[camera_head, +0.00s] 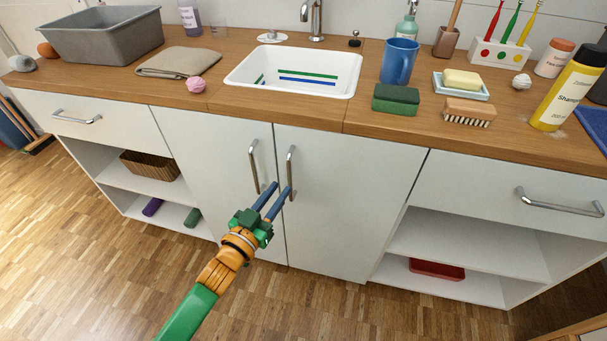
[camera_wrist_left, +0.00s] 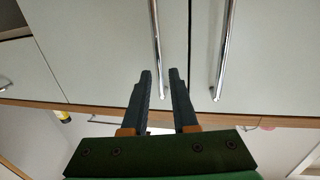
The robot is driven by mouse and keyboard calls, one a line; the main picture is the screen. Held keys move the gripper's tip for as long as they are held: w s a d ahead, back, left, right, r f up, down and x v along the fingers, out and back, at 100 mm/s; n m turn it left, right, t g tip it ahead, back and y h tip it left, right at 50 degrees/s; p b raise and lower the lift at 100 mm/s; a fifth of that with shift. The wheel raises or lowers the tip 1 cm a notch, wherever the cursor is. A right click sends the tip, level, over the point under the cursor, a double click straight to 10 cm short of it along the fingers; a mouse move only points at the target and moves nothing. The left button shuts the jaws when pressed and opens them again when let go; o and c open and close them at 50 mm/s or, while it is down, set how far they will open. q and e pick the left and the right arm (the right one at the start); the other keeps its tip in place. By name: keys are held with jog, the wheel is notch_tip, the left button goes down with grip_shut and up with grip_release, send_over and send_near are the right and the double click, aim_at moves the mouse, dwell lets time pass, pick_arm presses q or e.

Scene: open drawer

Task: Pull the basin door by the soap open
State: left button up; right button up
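The white right basin door (camera_head: 350,190) is on the side nearer the yellow soap (camera_head: 462,80) and looks shut. Its upright metal handle (camera_head: 291,165) is near its left edge; it also shows in the wrist view (camera_wrist_left: 155,40). My left gripper (camera_head: 282,186) is open in front of the doors at the handle's lower part. In the wrist view its fingertips (camera_wrist_left: 160,73) appear on either side of this handle, with a gap between them. I cannot tell how deep the handle lies between them. My right gripper is not in view.
The left basin door (camera_head: 205,170) has its own handle (camera_head: 253,165) close by. Above are the counter (camera_head: 320,112) and sink (camera_head: 293,85), with a green sponge (camera_head: 396,99) and brush (camera_head: 469,112). Open shelves flank the doors. The floor (camera_head: 90,270) in front is clear.

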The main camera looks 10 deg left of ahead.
aim_at(289, 176)
pick_arm(q)
jog(key=x, duration=0.4)
jog(key=r+b+x, duration=0.1)
jog(key=x, duration=0.1)
jog(key=shift+d, duration=0.15)
grip_shut()
dwell(1.3)
